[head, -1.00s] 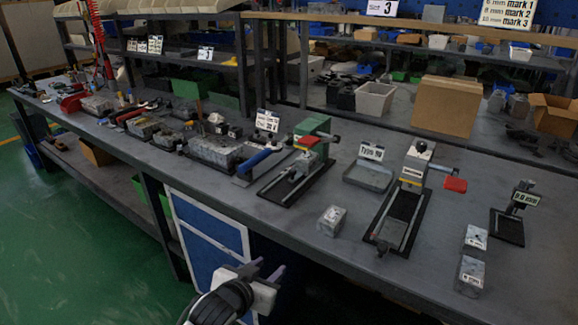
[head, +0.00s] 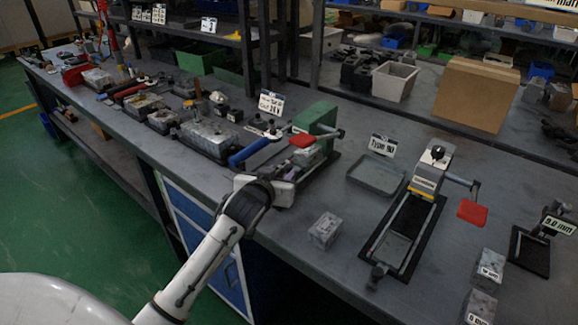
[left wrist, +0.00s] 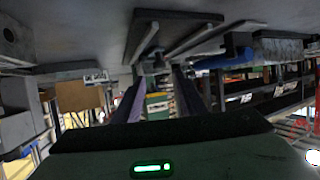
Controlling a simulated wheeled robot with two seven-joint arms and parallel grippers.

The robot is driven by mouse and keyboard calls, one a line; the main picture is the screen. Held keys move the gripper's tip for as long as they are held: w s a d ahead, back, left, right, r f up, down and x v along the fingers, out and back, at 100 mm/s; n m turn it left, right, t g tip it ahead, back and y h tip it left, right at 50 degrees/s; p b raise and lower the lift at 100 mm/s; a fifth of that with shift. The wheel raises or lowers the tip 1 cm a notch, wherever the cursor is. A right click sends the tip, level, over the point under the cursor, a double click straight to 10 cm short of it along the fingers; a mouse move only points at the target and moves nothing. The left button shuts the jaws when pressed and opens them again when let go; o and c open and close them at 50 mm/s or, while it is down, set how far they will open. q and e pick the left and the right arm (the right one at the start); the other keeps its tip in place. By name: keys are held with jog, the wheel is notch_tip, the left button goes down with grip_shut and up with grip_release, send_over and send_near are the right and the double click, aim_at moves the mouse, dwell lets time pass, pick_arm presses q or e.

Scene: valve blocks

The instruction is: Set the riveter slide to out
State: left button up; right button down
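The green press-like machine (head: 316,118) with a red lever handle (head: 303,140) stands on the bench; I take it for the riveter. My left gripper (head: 284,190) is at the near end of its base, partly hidden behind my own wrist. The left wrist view is upside down. It shows the gripper's two fingers (left wrist: 158,80) apart, with the machine's green body and a yellow label (left wrist: 157,99) between them. A slide piece with a knob (left wrist: 150,55) between rails lies just ahead of the fingertips; contact cannot be told. My right gripper is not in view.
A second machine (head: 428,181) with a red handle and railed base stands to the right. A grey tray (head: 377,178) and a small metal block (head: 325,230) lie between. A blue-handled tool (head: 250,150) lies close on the left. Marked blocks (head: 487,268) stand at right.

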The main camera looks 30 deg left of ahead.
aim_at(288, 167)
pick_arm(q)
jog(key=x, duration=0.6)
jog(key=shift+w+f, duration=0.25)
jog(key=shift+w, duration=0.05)
grip_shut()
